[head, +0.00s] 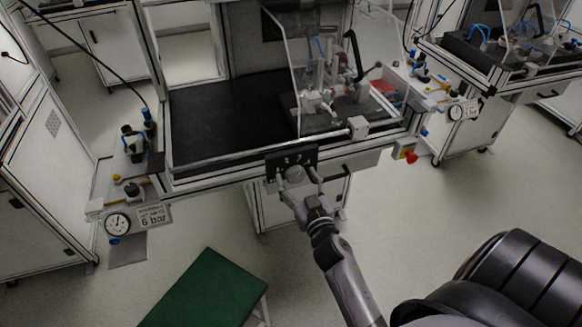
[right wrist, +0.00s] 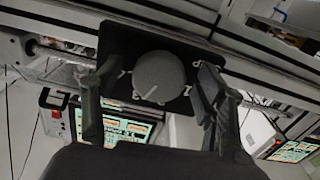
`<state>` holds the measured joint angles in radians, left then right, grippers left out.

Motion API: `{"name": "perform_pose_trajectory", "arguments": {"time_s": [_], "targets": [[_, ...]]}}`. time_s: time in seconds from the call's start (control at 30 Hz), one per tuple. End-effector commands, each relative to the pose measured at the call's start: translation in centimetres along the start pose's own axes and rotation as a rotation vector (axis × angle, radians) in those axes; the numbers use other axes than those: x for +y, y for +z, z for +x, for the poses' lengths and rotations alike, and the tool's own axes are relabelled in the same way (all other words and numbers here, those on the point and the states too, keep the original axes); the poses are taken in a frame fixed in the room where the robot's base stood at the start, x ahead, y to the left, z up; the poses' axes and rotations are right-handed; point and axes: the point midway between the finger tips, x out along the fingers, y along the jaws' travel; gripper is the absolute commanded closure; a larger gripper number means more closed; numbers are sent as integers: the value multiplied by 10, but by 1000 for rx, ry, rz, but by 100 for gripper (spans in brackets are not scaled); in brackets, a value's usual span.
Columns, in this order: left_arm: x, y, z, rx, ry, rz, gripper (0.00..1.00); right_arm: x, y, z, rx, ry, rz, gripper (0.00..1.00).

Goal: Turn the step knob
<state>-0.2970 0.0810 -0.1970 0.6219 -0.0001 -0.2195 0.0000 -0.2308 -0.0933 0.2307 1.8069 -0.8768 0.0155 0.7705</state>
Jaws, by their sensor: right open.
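The step knob (right wrist: 159,76) is a round grey knob with a light pointer line, on a black panel (right wrist: 120,45) in the right wrist view. In the head view the knob (head: 295,174) sits on the black panel (head: 291,157) at the bench's front edge. My right gripper (right wrist: 152,108) is open, with one finger on each side of the knob; I cannot tell whether either finger touches it. In the head view the right gripper (head: 299,186) reaches up to the panel from below. My left gripper is not in view.
The workbench (head: 220,115) has a black top and a clear guard (head: 318,70) over a fixture. A red emergency button (head: 411,158) is right of the panel. A pressure gauge (head: 117,224) is at left. A green-topped stool (head: 212,290) stands on the floor below.

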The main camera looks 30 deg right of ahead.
Motion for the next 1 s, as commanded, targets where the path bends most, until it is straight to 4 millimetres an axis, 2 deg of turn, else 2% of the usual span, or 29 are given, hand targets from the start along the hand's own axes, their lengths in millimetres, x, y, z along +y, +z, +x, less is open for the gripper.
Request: {"name": "perform_pose_trajectory", "arguments": {"time_s": [0.4, 1.0], "targets": [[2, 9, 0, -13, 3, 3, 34, 0, 0, -1, -1, 2, 1, 35], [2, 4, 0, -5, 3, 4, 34, 0, 0, -1, 0, 1, 1, 75]]}}
